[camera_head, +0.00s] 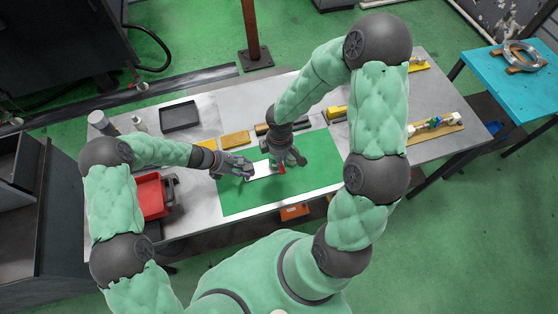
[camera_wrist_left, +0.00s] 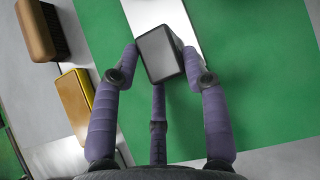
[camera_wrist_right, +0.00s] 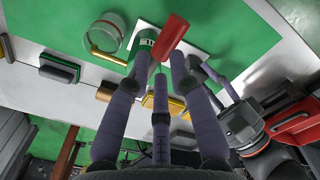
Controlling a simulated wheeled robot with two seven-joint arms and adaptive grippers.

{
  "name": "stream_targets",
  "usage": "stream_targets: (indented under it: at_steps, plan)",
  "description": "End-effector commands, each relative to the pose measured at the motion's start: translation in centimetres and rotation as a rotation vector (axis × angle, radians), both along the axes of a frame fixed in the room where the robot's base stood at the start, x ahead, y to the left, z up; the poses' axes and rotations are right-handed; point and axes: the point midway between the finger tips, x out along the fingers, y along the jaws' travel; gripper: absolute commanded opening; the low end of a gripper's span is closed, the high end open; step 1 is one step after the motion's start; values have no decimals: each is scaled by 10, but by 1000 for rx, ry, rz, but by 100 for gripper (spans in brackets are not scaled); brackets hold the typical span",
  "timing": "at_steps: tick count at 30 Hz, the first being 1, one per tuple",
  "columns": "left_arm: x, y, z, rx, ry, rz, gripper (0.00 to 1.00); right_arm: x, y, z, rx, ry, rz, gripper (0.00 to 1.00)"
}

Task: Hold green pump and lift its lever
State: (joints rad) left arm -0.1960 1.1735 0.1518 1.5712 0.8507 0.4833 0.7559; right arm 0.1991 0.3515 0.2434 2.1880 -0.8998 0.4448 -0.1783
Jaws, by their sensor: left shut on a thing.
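The pump's red lever (camera_head: 281,169) shows over the green mat; in the right wrist view the red lever (camera_wrist_right: 171,38) stands beside a green pump body (camera_wrist_right: 144,42). A white plate or strip (camera_head: 260,171) runs left from it. My left gripper (camera_head: 245,171) is shut on a grey block (camera_wrist_left: 160,53) at the strip's left end, which appears to belong to the pump. My right gripper (camera_head: 290,160) is low over the lever. Its fingers (camera_wrist_right: 158,62) are apart, with the lever just beyond their tips; contact cannot be told.
The green mat (camera_head: 310,180) covers the middle of the grey table. A clear cylinder (camera_wrist_right: 104,36) stands near the pump. A red bin (camera_head: 152,197) is left of the mat; a dark tray (camera_head: 180,116) and yellow blocks (camera_head: 235,138) lie behind. A fitting on a board (camera_head: 435,127) is right.

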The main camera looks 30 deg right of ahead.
Motion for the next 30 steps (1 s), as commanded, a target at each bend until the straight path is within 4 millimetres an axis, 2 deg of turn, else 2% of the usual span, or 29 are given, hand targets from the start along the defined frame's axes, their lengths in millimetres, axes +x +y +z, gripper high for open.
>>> stream_targets:
  at_steps: [9, 20, 21, 24, 30]
  plan:
    - [0, 0, 1, -1, 0, 0, 4, 0, 0, -27, 2, 1, -1, 22]
    - [0, 1, -1, 1, -1, -2, 4, 1, -2, -29, -1, -1, -2, 22]
    - [0, 1, -1, 1, -2, -2, 4, 1, -2, -29, -2, -1, -3, 25]
    - [0, 1, -2, 2, -2, -3, 4, 1, -2, -29, -2, -1, -3, 0]
    - [-1, 2, -2, 3, -1, -2, 3, 0, -2, -28, -2, 1, -4, 0]
